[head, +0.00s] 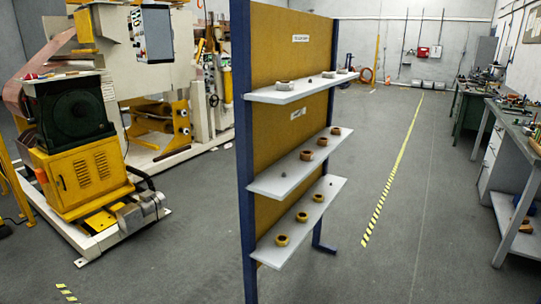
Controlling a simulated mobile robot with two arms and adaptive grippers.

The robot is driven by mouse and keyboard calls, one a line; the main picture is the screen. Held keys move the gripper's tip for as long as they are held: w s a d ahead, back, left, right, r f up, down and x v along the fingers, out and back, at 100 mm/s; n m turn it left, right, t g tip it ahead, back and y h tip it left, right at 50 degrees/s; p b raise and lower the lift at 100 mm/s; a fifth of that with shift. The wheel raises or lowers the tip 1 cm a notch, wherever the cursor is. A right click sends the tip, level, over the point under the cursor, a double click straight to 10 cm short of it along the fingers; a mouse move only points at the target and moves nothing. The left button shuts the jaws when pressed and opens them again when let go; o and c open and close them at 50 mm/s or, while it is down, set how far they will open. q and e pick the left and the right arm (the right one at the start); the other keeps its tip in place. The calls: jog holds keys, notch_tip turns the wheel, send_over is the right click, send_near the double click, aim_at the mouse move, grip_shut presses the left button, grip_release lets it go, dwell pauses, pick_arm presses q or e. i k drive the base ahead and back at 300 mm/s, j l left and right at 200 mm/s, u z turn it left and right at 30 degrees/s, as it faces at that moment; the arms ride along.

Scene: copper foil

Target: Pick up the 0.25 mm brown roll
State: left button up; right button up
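A shelf rack with a tan back panel (290,45) and blue posts stands in the middle of the head view. Its middle shelf (268,186) holds brown rolls, among them a near one (306,155), a middle one (321,142) and a far one (335,131). Its bottom shelf (265,256) holds yellow-brown rolls, the nearest one (281,240) close to the front end. The top shelf (262,97) holds paler, greyish rolls, one (282,85) near its front. No thickness marking is readable, so I cannot tell which roll is 0.25 mm. Neither gripper is in view.
A yellow and white machine (80,175) fills the left side. Workbenches (512,125) with tools line the right wall. Open grey floor with a yellow-black striped line (393,184) lies right of the rack. A strip of floor is also clear between the machine and rack.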

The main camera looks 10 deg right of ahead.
aim_at(305, 156)
jog(key=i+l+u, duration=0.3)
jog(key=l, duration=0.25)
jog(key=l+u, duration=0.3)
jog(key=l, duration=0.3)
jog(key=i+l+u, duration=0.1)
jog(key=l+u, duration=0.2)
jog(key=l, duration=0.3)
